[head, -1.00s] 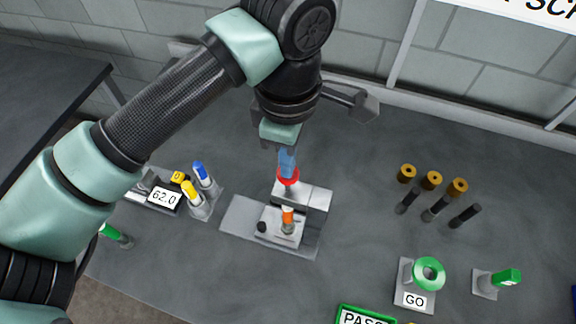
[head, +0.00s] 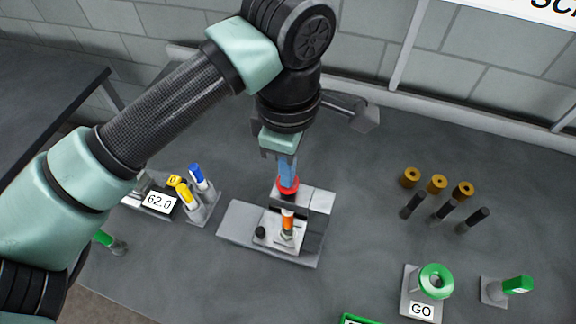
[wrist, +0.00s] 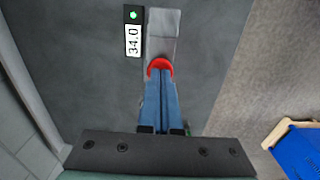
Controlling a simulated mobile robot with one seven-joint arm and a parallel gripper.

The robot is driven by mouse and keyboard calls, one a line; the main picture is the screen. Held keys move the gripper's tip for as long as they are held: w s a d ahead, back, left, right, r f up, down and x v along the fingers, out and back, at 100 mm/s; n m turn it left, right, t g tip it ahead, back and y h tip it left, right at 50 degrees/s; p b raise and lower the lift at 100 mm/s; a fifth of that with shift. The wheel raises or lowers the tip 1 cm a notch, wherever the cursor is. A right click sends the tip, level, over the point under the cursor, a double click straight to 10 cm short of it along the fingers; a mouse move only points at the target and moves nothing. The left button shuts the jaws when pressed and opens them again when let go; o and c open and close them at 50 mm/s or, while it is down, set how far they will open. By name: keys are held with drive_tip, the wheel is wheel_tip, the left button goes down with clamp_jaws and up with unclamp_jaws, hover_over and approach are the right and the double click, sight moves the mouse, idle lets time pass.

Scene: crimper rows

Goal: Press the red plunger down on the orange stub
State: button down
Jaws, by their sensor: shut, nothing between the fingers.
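The red plunger (head: 288,186) is a round red cap on the grey press, and it also shows in the wrist view (wrist: 160,66). The orange stub (head: 287,221) stands upright in the press's base plate, below and in front of the plunger. My gripper (head: 288,176) is shut, with its blue fingers together and empty. Its fingertips are right at the top of the red cap; whether they touch it I cannot tell. In the wrist view the fingers (wrist: 160,80) cover part of the cap. The stub is not visible in the wrist view.
To the right are several brass rings (head: 437,184), black pins (head: 444,210) and a green ring gauge labelled GO (head: 436,281). The bench between is clear.

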wheel_tip(320, 180, up, 9)
drive_tip(key=p, duration=0.3)
drive_tip(key=shift+p, duration=0.4)
idle(0.5)
idle(0.4)
